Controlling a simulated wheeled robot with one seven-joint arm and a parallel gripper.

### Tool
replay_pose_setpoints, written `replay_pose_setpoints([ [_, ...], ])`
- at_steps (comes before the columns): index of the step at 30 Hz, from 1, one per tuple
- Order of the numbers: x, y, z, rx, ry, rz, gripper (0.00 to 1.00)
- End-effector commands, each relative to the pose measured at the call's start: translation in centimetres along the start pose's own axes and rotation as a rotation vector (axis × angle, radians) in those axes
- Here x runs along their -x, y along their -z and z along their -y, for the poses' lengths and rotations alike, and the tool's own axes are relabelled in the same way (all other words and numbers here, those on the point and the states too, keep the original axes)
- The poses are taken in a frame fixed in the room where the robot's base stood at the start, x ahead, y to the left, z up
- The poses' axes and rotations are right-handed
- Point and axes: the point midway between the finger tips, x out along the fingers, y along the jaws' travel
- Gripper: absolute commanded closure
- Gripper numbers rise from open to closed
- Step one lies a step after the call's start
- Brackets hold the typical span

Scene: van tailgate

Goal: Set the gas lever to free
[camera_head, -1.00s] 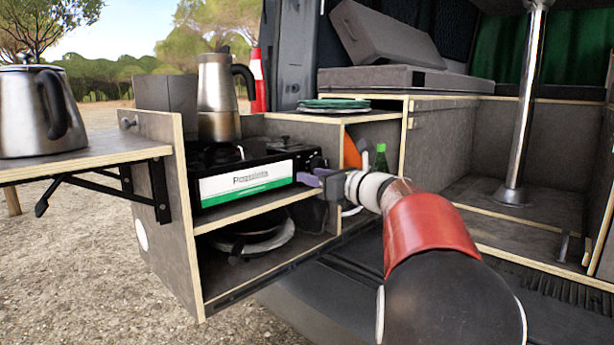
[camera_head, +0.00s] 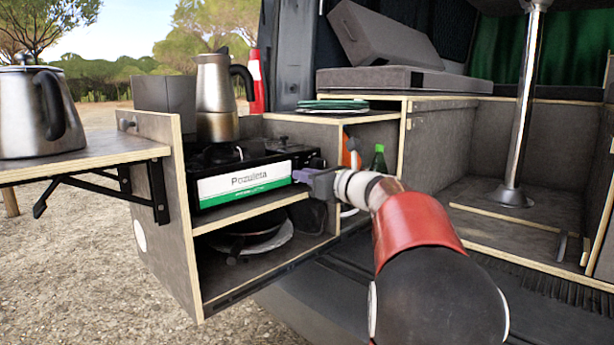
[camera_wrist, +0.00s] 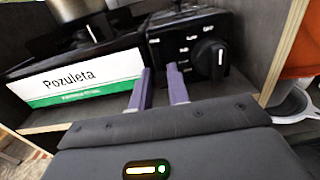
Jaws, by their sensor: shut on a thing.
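The black gas stove (camera_head: 258,155) with a white and green label sits on the upper shelf of the pull-out cabinet. Its control panel (camera_wrist: 195,40) shows in the wrist view, with small white markings and a round black knob (camera_wrist: 212,59) at the right. My gripper (camera_wrist: 161,72) is at the panel's lower left, left of the knob and apart from it. Its two purple fingers are a little apart, shut on what I take to be the gas lever, which the fingertips hide. In the head view my gripper (camera_head: 302,174) is at the stove's right end.
A moka pot (camera_head: 216,97) stands on the stove. A kettle (camera_head: 38,110) stands on the side table at left. Pans (camera_head: 250,240) lie on the shelf below. A green bottle (camera_head: 378,160) stands right of the stove, behind my arm. Plates (camera_head: 332,104) lie on the cabinet top.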

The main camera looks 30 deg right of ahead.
Motion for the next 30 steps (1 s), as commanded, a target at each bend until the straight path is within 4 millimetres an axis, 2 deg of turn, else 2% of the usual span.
replay_pose_setpoints([
  [4,0.0,-0.6,0.0,0.0,0.0,0.0,1.0],
  [11,0.0,-3.4,0.0,0.0,0.0,0.001,1.0],
  [20,0.0,-3.4,0.0,0.001,0.0,0.003,1.0],
  [21,0.0,-3.4,0.0,0.001,0.0,0.004,0.82],
  [24,0.0,-3.4,0.0,0.001,0.0,0.003,0.69],
  [26,0.0,-3.4,0.0,0.001,0.0,0.003,0.61],
  [30,0.0,-3.3,0.0,0.0,0.0,0.001,0.6],
])
